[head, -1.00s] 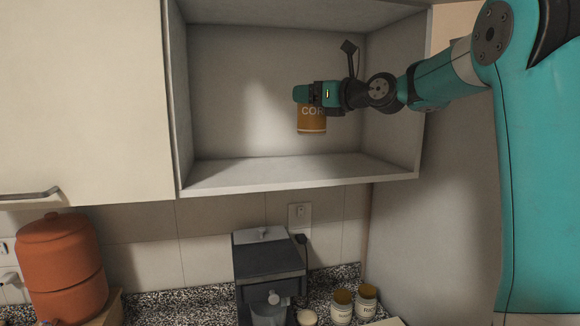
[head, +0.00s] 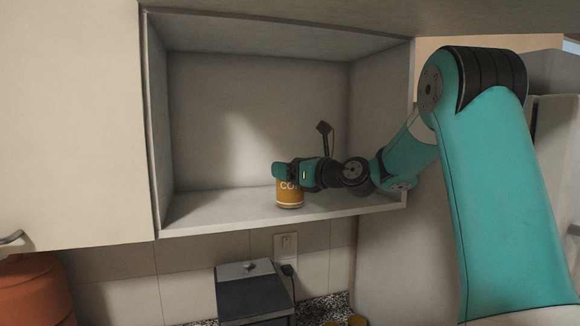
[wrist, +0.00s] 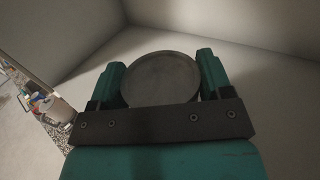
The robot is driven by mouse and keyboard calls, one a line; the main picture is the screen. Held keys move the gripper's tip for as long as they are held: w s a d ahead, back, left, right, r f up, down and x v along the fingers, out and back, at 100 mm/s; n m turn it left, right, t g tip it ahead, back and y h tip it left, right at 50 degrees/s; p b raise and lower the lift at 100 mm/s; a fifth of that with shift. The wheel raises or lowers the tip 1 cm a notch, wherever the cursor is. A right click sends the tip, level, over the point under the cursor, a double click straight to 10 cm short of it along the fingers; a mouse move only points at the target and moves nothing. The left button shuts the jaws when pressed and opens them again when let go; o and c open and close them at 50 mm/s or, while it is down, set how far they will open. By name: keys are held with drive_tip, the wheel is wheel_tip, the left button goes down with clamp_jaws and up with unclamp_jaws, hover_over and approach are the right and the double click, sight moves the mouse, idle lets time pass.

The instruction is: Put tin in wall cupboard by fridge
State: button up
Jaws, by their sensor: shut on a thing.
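The tin (head: 289,193) is orange-brown with pale lettering that starts "CO". It is upright inside the open wall cupboard (head: 183,218), low over the cupboard floor near the front. I cannot tell for certain whether its base touches the floor. My gripper (head: 284,172) is shut on the tin near its top. In the wrist view the tin's round grey lid (wrist: 162,79) sits between the two fingers of my gripper (wrist: 160,85).
The rest of the cupboard is empty, with free room to the left and behind the tin. A closed cupboard door (head: 70,120) is at the left. Below are a dark appliance (head: 254,292), a wall socket (head: 286,245) and an orange container (head: 35,290).

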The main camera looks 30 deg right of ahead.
drive_tip(key=o, duration=0.8)
drive_tip(key=shift+f, duration=0.15)
drive_tip(key=o, duration=0.4)
